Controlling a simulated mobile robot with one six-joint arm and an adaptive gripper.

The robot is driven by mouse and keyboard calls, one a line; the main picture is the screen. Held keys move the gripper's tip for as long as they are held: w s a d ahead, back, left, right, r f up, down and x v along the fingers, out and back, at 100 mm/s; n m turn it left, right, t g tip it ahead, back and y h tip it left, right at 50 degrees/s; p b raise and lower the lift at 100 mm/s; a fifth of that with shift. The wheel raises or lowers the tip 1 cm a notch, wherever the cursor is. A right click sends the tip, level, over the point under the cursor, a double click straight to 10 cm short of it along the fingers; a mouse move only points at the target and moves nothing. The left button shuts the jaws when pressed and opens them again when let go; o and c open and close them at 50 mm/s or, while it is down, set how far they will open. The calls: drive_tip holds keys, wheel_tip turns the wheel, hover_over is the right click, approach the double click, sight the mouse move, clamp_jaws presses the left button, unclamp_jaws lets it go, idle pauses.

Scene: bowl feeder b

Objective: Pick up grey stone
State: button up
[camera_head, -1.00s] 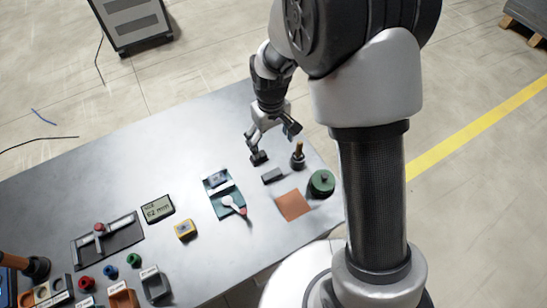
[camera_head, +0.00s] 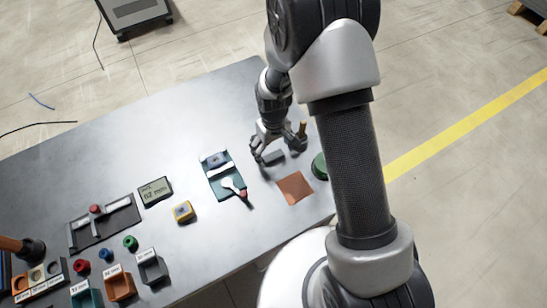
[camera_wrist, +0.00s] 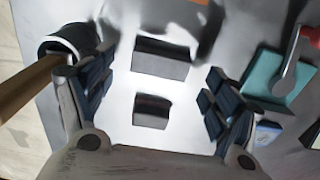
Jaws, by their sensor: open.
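The grey stone (camera_head: 273,158) is a small dark grey block lying on the metal table.
A wooden-handled tool (camera_wrist: 30,88) with a dark round base stands close to my left finger in the wrist view. A teal board (camera_head: 222,176) with a white spoon-like tool lies left of the stone. A copper square (camera_head: 295,188) and a green round object (camera_head: 320,165) are nearby.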

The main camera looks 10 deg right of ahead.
sight(273, 155)
wheel_tip(273, 155, down, 3)
drive_tip(key=shift+r, duration=0.1)
drive_tip(key=shift+r, duration=0.1)
drive_tip(key=shift+c, duration=0.2)
drive_tip(key=c, duration=1.2)
wheel_tip(273, 155, up, 20)
drive_tip(key=p, duration=0.4)
drive_tip(key=shift+p, duration=0.3)
